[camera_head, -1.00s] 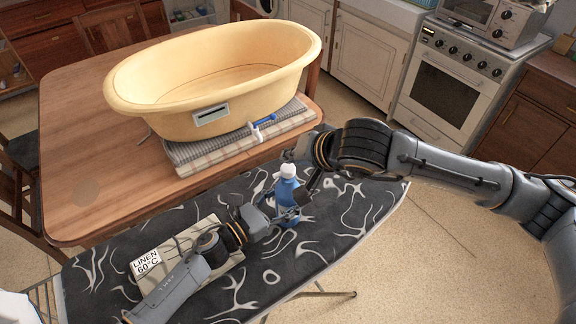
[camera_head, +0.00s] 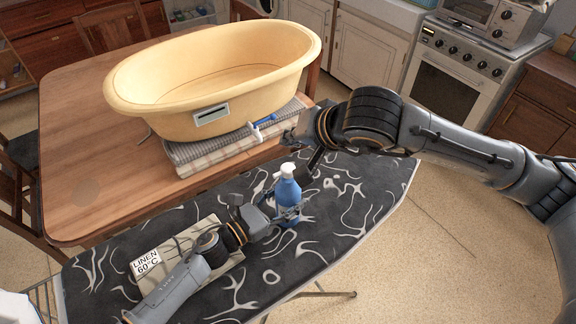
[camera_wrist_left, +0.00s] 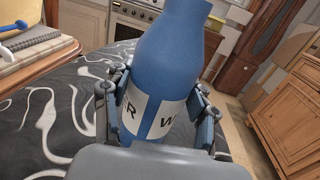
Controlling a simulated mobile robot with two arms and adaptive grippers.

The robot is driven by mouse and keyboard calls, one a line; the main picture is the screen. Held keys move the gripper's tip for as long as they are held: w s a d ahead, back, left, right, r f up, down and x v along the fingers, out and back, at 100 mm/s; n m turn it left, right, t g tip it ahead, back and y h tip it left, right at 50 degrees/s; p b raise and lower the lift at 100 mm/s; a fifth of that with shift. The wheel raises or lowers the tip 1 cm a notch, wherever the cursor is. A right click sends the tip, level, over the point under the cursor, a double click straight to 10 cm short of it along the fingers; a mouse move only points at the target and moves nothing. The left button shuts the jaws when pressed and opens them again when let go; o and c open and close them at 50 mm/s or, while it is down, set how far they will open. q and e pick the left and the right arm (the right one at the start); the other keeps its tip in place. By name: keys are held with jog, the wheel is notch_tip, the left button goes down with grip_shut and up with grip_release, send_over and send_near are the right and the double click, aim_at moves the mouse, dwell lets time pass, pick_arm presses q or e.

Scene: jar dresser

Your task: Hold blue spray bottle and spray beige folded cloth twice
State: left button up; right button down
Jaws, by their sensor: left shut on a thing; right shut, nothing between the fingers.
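The blue spray bottle (camera_head: 289,188) with a white spray head stands upright over the dark patterned ironing board. My left gripper (camera_head: 287,216) is shut around its lower body. In the left wrist view the fingers press on both sides of the bottle's white label (camera_wrist_left: 155,115); its top is cut off there. The beige folded cloth (camera_head: 232,262) lies on the board to the left, partly hidden under my left arm, with a white "LINEN 60°C" card beside my arm. My right gripper (camera_head: 314,158) is shut and empty, above and right of the spray head, apart from it.
A yellow tub (camera_head: 150,105) stands on folded towels (camera_head: 200,165) on the wooden table (camera_head: 75,165) behind the board. A blue-and-white item (camera_head: 262,124) lies by the tub. The board's right end (camera_head: 370,195) is clear.

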pick_arm(q)
jog(key=o, duration=1.4)
